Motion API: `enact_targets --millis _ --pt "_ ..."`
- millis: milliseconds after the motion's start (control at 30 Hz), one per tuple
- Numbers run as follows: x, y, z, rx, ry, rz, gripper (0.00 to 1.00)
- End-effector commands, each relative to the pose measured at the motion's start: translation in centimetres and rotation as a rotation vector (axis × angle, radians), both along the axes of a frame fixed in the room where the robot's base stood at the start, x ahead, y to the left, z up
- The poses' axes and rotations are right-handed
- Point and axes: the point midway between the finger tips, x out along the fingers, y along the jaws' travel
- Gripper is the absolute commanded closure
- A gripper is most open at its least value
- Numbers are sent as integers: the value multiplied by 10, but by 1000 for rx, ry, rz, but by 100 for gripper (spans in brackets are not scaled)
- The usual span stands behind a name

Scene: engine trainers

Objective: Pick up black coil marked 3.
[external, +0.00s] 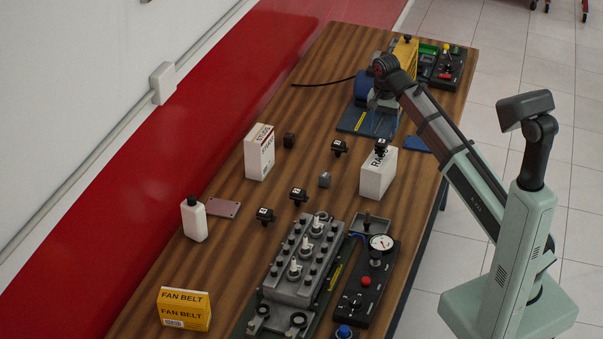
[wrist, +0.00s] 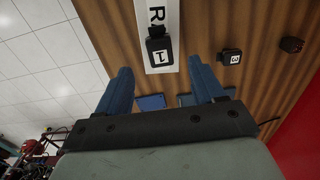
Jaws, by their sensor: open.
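The black coil marked 3 (wrist: 230,57) lies on the wooden table, right of my gripper's fingers in the wrist view. In the external view a small black coil (external: 339,147) with a white label, apparently the same one, lies left of the white box. My gripper (wrist: 162,77) is open and empty, its two blue fingers apart. The coil is outside the gap between them. In the external view my gripper is at the far part of the table, its fingers hard to make out against blue equipment.
A coil marked 1 (wrist: 160,50) sits on the white box (external: 376,178). Two more labelled coils (external: 298,195) (external: 265,215) lie nearer the camera. A dark block (external: 289,140) stands beside another white box (external: 259,152). Bare table surrounds the coil marked 3.

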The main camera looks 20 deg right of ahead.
Motion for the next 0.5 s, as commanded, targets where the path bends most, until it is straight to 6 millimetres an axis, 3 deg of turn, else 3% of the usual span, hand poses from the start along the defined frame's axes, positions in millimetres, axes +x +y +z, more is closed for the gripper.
enact_targets --millis 267,500 --pt "8 2 -1 0 1 -56 32" --pt "54 13 -11 0 3 -414 32"
